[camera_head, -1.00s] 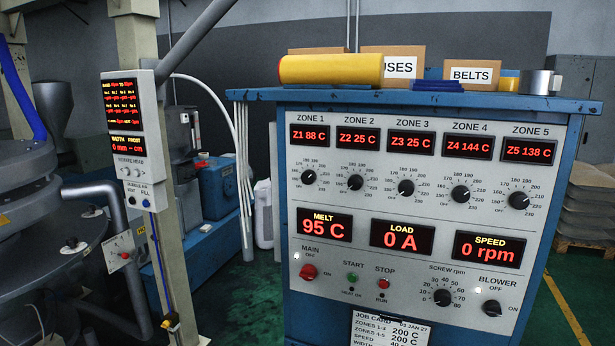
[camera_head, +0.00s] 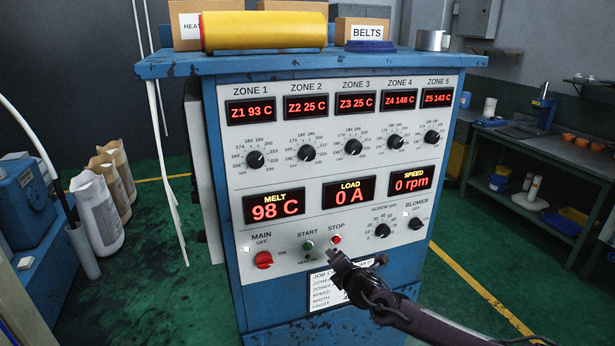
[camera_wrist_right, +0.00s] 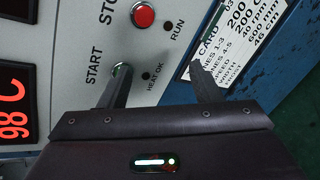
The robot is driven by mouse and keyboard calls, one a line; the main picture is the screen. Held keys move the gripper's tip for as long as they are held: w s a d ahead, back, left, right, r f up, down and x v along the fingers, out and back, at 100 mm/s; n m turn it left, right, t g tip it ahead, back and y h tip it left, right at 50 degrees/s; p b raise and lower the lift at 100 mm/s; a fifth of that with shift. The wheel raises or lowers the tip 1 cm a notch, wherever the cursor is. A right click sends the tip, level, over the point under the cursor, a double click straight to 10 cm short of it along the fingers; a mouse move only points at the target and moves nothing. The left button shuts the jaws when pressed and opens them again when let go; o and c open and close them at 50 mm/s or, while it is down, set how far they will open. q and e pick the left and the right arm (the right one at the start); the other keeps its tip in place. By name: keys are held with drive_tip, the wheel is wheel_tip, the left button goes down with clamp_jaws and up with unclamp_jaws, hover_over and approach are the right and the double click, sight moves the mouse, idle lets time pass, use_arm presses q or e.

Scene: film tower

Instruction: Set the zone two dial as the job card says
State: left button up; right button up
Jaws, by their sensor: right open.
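The zone two dial (camera_head: 306,153) is a black round knob in the upper dial row, under the red Z2 25 C display (camera_head: 305,106). Its pointer is too small to read surely. The job card (camera_head: 322,291) is low on the cabinet front, partly hidden by my right arm. In the wrist view the job card (camera_wrist_right: 240,35) shows zones 1-3 and 4-5 with 200 C. My right gripper (camera_head: 335,258) is open and empty in front of the panel's lower part, below and right of the dial. Its open fingers also show in the wrist view (camera_wrist_right: 160,78). My left gripper is out of view.
The main switch (camera_head: 263,260), green start button (camera_head: 308,245) and red stop button (camera_head: 337,239) lie near my right gripper. Zone 1 (camera_head: 255,160) and zone 3 (camera_head: 353,147) dials flank the zone two dial. A workbench (camera_head: 570,160) stands right; the floor between is clear.

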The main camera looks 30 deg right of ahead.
wheel_tip(320, 180, up, 20)
drive_tip(key=w+a+f+n+t+p, duration=0.1)
drive_tip(key=w+a+n+t, duration=0.15)
drive_tip(key=n, duration=0.35)
drive_tip(key=n+t+p, duration=0.2)
drive_tip(key=n+t, duration=0.1)
drive_tip(key=n, duration=0.2)
approach(309, 154)
drive_tip(key=w+r, duration=0.1)
drive_tip(key=w, duration=0.1)
drive_tip(key=shift+g+y, duration=0.25)
drive_tip(key=shift+y, duration=0.25)
drive_tip(key=w, duration=0.1)
drive_tip(key=w+d+p, duration=0.1)
drive_tip(key=w, duration=0.1)
drive_tip(key=w+d+p, duration=0.1)
drive_tip(key=w, duration=0.1)
drive_tip(key=shift+w+d+f, duration=0.1)
drive_tip(key=shift+w, duration=0.15)
drive_tip(key=shift+w+f+p, duration=0.1)
drive_tip(key=shift+w+p, duration=0.2)
drive_tip(key=shift+w, duration=0.25)
drive_tip(key=shift+d, duration=0.1)
drive_tip(key=shift+c, duration=0.5)
drive_tip(key=c, duration=0.9)
drive_tip(key=shift+f, duration=0.1)
